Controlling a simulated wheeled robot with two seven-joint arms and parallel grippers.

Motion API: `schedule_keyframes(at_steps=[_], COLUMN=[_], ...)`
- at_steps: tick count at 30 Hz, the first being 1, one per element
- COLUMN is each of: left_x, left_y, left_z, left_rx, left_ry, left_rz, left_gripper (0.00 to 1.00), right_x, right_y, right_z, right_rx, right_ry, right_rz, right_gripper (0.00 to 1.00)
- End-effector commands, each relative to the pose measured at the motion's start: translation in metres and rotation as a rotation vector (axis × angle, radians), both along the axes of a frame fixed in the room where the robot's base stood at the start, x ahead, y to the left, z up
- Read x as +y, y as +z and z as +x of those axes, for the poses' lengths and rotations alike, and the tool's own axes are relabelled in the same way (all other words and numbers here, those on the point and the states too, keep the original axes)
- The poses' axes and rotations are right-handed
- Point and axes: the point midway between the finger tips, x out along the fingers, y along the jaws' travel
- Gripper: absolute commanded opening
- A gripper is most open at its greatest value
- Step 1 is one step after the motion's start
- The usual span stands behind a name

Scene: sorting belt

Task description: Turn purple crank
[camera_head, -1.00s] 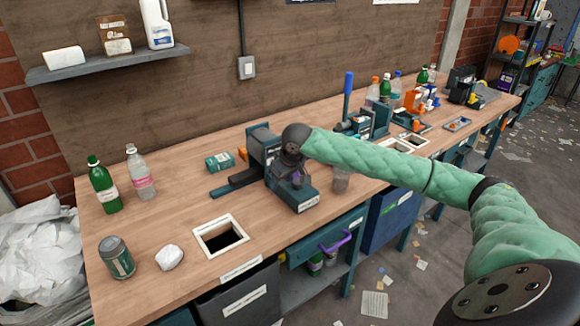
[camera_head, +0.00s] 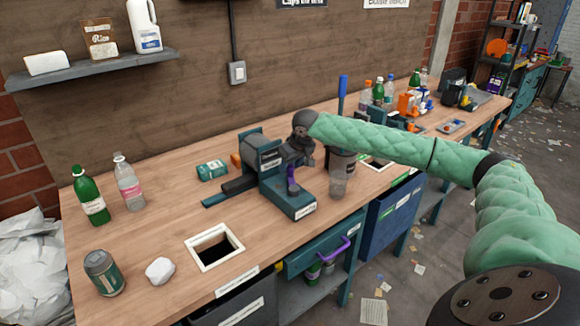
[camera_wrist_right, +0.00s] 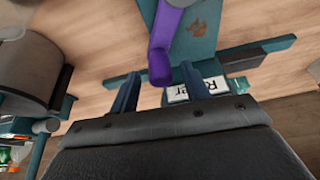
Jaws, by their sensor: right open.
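The purple crank (camera_head: 292,180) is on the front of a teal and grey machine (camera_head: 262,160) on the wooden bench. In the right wrist view the crank (camera_wrist_right: 172,38) comes down from the top, and its rounded end lies between my finger tips in the picture. My right gripper (camera_wrist_right: 160,88) is open, with one teal finger on each side of the crank's end; I see no contact. In the head view my right gripper (camera_head: 304,152) is beside the machine, behind the crank, with its fingers mostly hidden. My left gripper is not in view.
A square white-rimmed hole (camera_head: 190,246), a can (camera_head: 103,273) and bottles (camera_head: 91,194) are to the left.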

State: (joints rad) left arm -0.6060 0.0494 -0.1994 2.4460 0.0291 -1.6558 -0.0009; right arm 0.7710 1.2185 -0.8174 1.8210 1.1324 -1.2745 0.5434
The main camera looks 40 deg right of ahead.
Motion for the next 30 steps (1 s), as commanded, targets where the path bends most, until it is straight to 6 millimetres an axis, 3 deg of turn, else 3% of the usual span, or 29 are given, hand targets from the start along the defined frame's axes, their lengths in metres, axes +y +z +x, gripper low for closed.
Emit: schedule_keyframes(at_steps=[6, 14, 15, 22, 30], left_x=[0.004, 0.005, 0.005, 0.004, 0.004], left_y=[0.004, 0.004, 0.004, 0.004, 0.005], left_z=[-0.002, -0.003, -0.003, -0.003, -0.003], left_rx=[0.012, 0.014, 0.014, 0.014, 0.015], left_ry=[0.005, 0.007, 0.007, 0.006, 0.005], left_rz=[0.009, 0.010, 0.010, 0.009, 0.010], left_gripper=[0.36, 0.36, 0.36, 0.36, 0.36], right_x=[0.001, 0.001, 0.001, 0.001, 0.002], right_y=[-0.014, -0.016, -0.016, -0.016, -0.015], right_z=[0.006, 0.006, 0.006, 0.006, 0.008], right_rx=[0.001, 0.000, 0.000, 0.000, 0.000], right_ry=[0.001, 0.001, 0.001, 0.001, 0.000], right_rz=[0.001, 0.001, 0.000, 0.000, 0.000], right_gripper=[0.47, 0.47, 0.45, 0.00, 0.00])
